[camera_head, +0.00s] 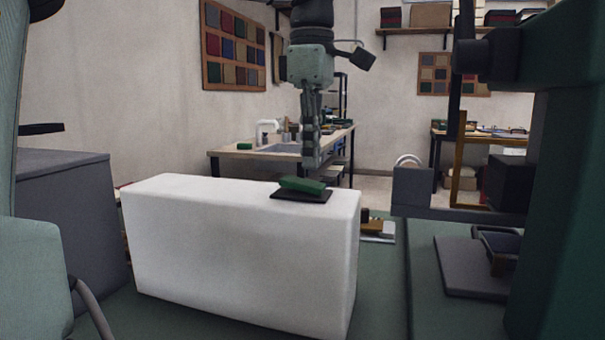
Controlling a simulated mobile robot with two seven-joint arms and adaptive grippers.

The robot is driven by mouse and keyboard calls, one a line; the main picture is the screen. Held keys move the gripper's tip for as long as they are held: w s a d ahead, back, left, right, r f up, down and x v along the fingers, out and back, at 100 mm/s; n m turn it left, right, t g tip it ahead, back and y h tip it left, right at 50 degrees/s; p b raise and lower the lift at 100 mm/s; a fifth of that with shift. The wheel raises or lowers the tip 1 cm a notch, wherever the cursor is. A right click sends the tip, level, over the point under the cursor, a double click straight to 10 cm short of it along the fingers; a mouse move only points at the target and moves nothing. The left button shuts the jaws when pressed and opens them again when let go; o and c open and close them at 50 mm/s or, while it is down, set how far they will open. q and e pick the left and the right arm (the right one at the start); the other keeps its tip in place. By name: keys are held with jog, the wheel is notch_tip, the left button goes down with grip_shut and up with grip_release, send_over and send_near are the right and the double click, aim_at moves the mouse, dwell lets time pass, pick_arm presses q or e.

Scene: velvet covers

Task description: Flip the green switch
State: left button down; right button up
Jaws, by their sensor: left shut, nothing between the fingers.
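The green switch (302,185) is a rocker on a dark flat base (300,196). It sits on top of a white block (235,245), near the block's right end. The rocker looks tilted, with its left end seemingly higher. My left gripper (312,164) hangs from above, pointing down, with its dark fingers shut and empty. Its fingertips appear just above the switch in the picture, with a small gap between them. How far behind or over the switch they are is hard to tell. My right gripper is not in view.
The white block stands on a green surface (380,290). A grey box (65,215) is at the left. A large green machine (560,180) fills the right side, with a grey plate (462,268) beside it. A wooden workbench (225,153) stands behind.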

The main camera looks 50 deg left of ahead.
aim_at(311, 183)
pick_arm(q)
notch_tip(311, 183, up, 2)
jog(key=shift+r+p, duration=0.25)
jog(key=shift+p, duration=0.75)
jog(key=shift+r, duration=1.1)
jog(key=shift+f, duration=0.1)
